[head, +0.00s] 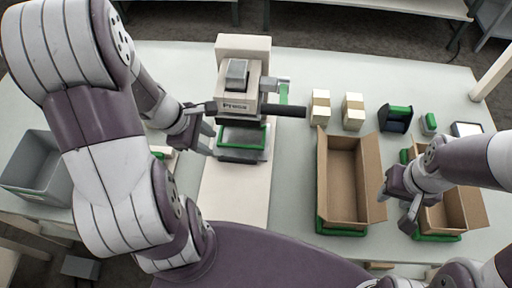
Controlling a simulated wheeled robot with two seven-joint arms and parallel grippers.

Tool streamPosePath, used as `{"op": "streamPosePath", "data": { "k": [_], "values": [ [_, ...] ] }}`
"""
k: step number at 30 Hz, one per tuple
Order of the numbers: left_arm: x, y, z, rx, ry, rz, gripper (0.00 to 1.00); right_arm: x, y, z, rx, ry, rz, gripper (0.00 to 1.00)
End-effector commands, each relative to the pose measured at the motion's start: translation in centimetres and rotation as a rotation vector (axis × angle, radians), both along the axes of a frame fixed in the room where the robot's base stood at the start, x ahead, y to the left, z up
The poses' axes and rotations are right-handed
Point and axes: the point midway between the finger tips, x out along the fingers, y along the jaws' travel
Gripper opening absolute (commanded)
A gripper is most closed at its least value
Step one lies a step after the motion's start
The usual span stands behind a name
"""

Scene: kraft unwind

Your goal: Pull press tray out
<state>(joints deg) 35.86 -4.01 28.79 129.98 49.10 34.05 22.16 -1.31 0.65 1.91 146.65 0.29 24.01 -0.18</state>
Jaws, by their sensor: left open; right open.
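The press (238,98), a cream machine labelled "Press" with a grey top and a dark handle bar, stands at the back centre-left of the table. The press tray (241,155), grey with a green inner frame, sits low at the front of the press. My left gripper (209,141) is open just left of the tray, with its fingers near the tray's left side; I cannot tell whether they touch it. My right gripper (396,211) is open and empty, over the space between the two cardboard boxes at the right, far from the press.
A tall open cardboard box (342,180) and a second open box (455,211) stand on green bases at right. Two small cartons (320,107) (353,111), a dark holder (396,117) and a small screen (466,129) stand behind. A grey bin (38,168) is at left.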

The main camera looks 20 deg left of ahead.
Motion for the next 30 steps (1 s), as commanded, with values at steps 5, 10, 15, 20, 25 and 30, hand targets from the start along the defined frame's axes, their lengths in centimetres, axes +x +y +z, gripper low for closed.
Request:
{"op": "streamPosePath", "data": {
  "k": [5, 10, 15, 20, 25, 30],
  "values": [
    [0.4, -0.7, -2.0, -0.002, 0.003, -0.003, 0.40, 0.0, 0.0, -0.8, 0.000, 0.000, 0.000, 0.43],
    [1.5, -2.1, -6.2, -0.001, 0.003, -0.005, 0.40, 0.0, 0.0, -2.4, 0.000, 0.000, 0.000, 0.43],
    [2.5, -3.4, -9.7, -0.001, 0.003, -0.003, 0.40, 0.0, 0.0, -3.6, 0.000, 0.000, 0.000, 0.43],
    [3.1, -4.0, -11.3, 0.001, 0.001, -0.003, 0.40, 0.0, 0.0, -4.0, 0.000, 0.000, 0.000, 0.43],
    [3.3, -4.2, -11.6, 0.002, 0.000, -0.004, 0.40, 0.0, 0.0, -4.0, 0.000, 0.000, 0.000, 0.43],
    [3.3, -4.2, -11.5, 0.002, 0.000, -0.003, 0.34, 0.0, 0.0, -4.0, 0.000, 0.000, 0.000, 0.43]
  ]
}}
